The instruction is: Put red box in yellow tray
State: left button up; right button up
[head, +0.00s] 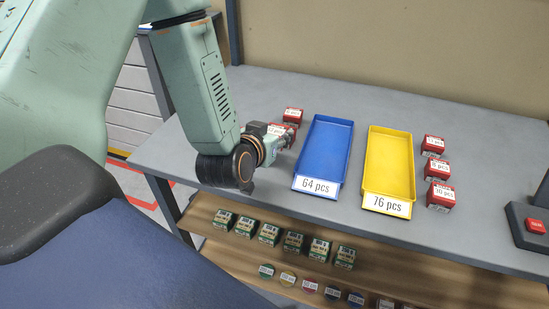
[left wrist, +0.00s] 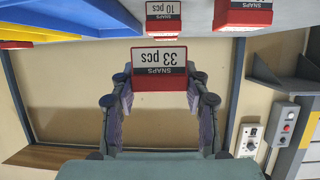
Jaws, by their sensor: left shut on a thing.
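My left gripper (head: 279,139) is at the left of the table, left of the blue tray. In the left wrist view, my left gripper (left wrist: 159,88) is shut on a red and white box (left wrist: 158,56) labelled "33 pcs", upside down in that picture. In the head view the gripper partly hides this box among the red boxes there. The yellow tray (head: 390,163), labelled "76 pcs", lies right of the blue tray and looks empty. My right gripper is not in view.
The empty blue tray (head: 324,150), labelled "64 pcs", lies between gripper and yellow tray. Another red box (head: 293,116) stands behind the gripper. Red boxes (head: 440,195) line the yellow tray's right side. A red button (head: 535,225) is far right. A lower shelf (head: 390,258) holds green boxes and round tins.

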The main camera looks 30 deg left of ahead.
aim_at(274, 164)
pick_arm(q)
jog(key=shift+w+f, duration=0.1)
jog(key=shift+f, duration=0.85)
notch_tip(274, 164, down, 3)
jog(key=shift+r+b, duration=0.2)
jog(key=shift+b, duration=0.4)
jog(key=shift+f, duration=0.75)
jog(key=shift+f, duration=0.1)
jog(key=o, duration=1.1)
jog(key=shift+f, duration=0.1)
jog(key=shift+c, duration=0.2)
jog(key=shift+o, duration=0.7)
